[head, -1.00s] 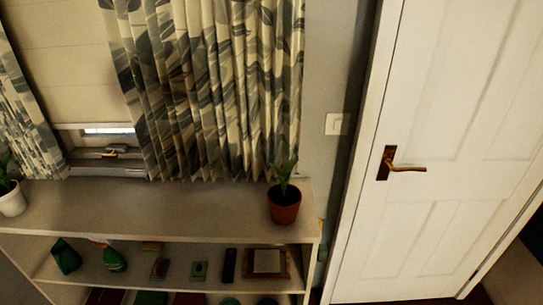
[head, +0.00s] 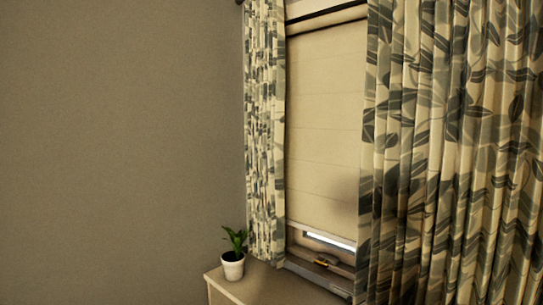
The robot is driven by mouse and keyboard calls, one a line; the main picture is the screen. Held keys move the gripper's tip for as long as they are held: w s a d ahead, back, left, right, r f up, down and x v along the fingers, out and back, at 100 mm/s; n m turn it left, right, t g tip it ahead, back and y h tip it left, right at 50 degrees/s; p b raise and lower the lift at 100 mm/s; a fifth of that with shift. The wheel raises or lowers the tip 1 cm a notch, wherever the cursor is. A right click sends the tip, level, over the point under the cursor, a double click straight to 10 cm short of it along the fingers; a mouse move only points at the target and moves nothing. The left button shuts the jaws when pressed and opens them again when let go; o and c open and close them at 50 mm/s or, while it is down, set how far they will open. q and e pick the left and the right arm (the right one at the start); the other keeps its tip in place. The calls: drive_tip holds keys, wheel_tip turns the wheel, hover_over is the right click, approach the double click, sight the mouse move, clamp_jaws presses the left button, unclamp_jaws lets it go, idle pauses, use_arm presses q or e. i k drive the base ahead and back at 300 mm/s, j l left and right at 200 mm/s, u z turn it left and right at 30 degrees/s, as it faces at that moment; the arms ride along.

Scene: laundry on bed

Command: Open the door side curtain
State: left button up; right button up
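The door side curtain (head: 455,150), cream with a grey-green leaf pattern, fills the right of the head view. It hangs in folds and covers the right part of the window. The other curtain (head: 265,130), in a similar pattern, hangs bunched and narrow at the window's left side. Between them a pale blind (head: 322,120) is lowered almost to the sill, with a thin bright gap below it. Neither of my grippers is in view. The door is out of view.
A shelf top (head: 250,285) stands under the window, with a white-potted plant (head: 233,265) at its left end. A small yellowish item (head: 326,261) lies by the window sill. A bare grey wall (head: 120,150) fills the left.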

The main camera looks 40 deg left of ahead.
sight(379, 16)
drive_tip(key=u, duration=1)
drive_tip(key=i+j+z, duration=0.15)
drive_tip(key=z, duration=0.35)
drive_tip(key=i+j+z, duration=0.15)
drive_tip(key=j+z, duration=0.2)
drive_tip(key=z, duration=0.15)
drive_tip(key=j+z, duration=0.3)
drive_tip(key=z, duration=0.2)
drive_tip(key=j+z, duration=0.35)
drive_tip(key=j, duration=1.95)
drive_tip(key=i+l+u, duration=0.2)
drive_tip(key=l, duration=0.15)
drive_tip(key=l+u, duration=0.2)
drive_tip(key=l, duration=0.2)
drive_tip(key=i, duration=0.05)
